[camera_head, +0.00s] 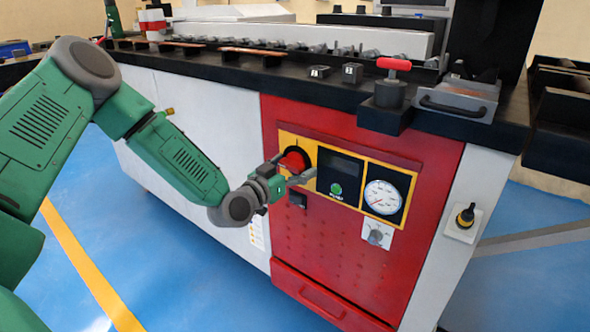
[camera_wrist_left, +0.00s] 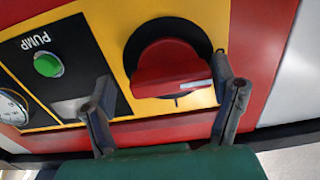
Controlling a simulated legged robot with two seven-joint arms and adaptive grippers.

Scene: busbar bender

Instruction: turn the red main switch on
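The red main switch (camera_head: 295,160) is a round knob on a yellow plate at the upper left of the machine's red front panel. In the left wrist view the switch (camera_wrist_left: 170,65) has a raised grip bar with a white mark at one end, on a black round base. My left gripper (camera_head: 287,174) is at the switch, its fingers pointing toward the panel. My right gripper is out of view.
Right of the switch are a dark display, a green PUMP button (camera_head: 336,189) and a white gauge (camera_head: 382,197). A small grey knob (camera_head: 376,234) sits below the gauge. The black machine top (camera_head: 290,72) juts out above the panel. The blue floor in front is clear.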

